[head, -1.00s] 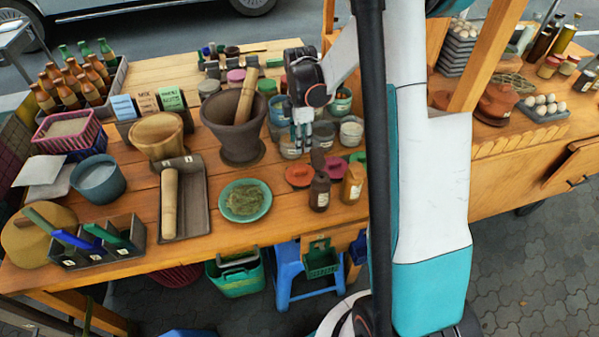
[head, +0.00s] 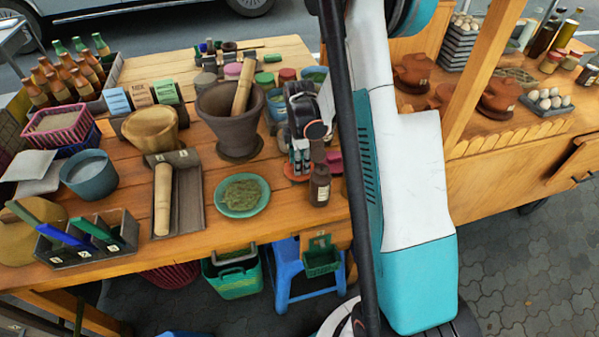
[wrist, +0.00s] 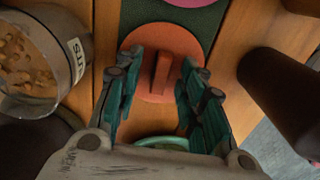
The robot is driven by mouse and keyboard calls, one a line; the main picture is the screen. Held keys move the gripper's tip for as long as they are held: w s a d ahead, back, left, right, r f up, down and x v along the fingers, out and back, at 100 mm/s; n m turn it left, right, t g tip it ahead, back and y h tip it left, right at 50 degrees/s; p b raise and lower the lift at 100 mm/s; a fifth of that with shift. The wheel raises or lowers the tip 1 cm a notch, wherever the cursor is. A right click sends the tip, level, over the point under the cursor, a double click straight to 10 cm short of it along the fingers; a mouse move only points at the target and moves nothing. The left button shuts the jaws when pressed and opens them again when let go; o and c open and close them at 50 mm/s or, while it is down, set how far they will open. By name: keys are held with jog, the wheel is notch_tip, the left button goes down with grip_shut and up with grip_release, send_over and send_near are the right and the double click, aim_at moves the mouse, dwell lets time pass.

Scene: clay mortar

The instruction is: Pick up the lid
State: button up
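An orange round lid (wrist: 165,48) with a raised bar handle (wrist: 161,75) lies on a dark green strip on the wooden table in the wrist view. My gripper (wrist: 157,72) is open, with one finger to each side of the bar handle. Whether the fingers touch the bar cannot be told. In the head view my gripper (head: 300,166) is over the orange lid (head: 293,178), hiding most of it. A magenta lid (head: 335,162) lies to its right; its edge also shows at the top of the wrist view (wrist: 190,2).
A dark bottle (wrist: 283,92) stands close to the right of my fingers; it shows in the head view (head: 320,186) too. A labelled jar (wrist: 40,55) stands to the left. A green bowl of herbs (head: 242,196) and a mortar with pestle (head: 228,125) are left of my gripper.

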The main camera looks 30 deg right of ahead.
grip_shut()
dwell(0.3)
